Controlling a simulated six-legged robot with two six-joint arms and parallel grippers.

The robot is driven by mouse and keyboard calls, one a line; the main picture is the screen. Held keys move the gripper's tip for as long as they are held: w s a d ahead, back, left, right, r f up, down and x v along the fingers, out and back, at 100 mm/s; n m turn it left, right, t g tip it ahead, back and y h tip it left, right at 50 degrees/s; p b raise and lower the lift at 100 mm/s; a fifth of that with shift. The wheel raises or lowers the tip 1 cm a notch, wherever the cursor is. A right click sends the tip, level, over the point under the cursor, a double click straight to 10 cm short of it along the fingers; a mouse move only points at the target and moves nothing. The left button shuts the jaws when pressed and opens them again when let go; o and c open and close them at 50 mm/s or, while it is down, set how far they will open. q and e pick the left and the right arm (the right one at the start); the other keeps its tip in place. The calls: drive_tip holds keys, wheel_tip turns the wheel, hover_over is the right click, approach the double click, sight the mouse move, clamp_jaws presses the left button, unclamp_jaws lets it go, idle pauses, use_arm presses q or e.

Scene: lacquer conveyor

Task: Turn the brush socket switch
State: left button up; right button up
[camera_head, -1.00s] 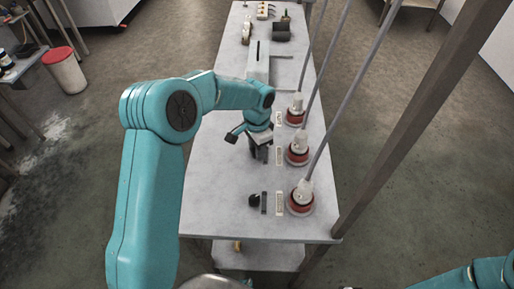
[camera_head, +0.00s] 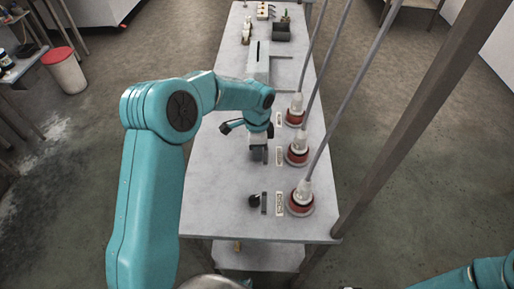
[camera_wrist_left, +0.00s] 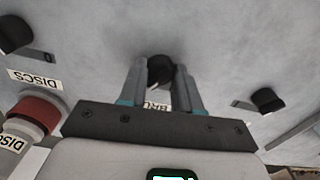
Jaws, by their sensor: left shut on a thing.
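My left gripper (camera_head: 259,155) reaches down onto the middle switch row of the grey table. In the left wrist view its two fingers (camera_wrist_left: 161,82) are shut on a black round switch knob (camera_wrist_left: 158,66), one finger on each side. A white label (camera_wrist_left: 155,106) reading "BRU" shows between the fingers, the rest of it hidden. In the head view the gripper covers this knob. The middle red socket with its white plug (camera_head: 298,151) stands just right of it. My right gripper is out of view.
Other red sockets stand nearer (camera_head: 301,200) and farther (camera_head: 296,113), with cables rising from their plugs. A nearer black knob (camera_head: 254,200) stands left of its label. In the wrist view, a "DISCS" label (camera_wrist_left: 35,78) lies left. A metal post (camera_head: 420,110) stands right of the table.

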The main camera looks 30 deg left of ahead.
use_arm(q)
drive_tip(key=shift+w+r, duration=0.1)
drive_tip(key=o, duration=1.1)
drive_tip(key=shift+c, duration=0.2)
wheel_tip(320, 180, up, 16)
drive_tip(key=shift+r, duration=0.2)
drive_tip(key=shift+s+f, duration=0.1)
drive_tip(key=shift+s, duration=0.1)
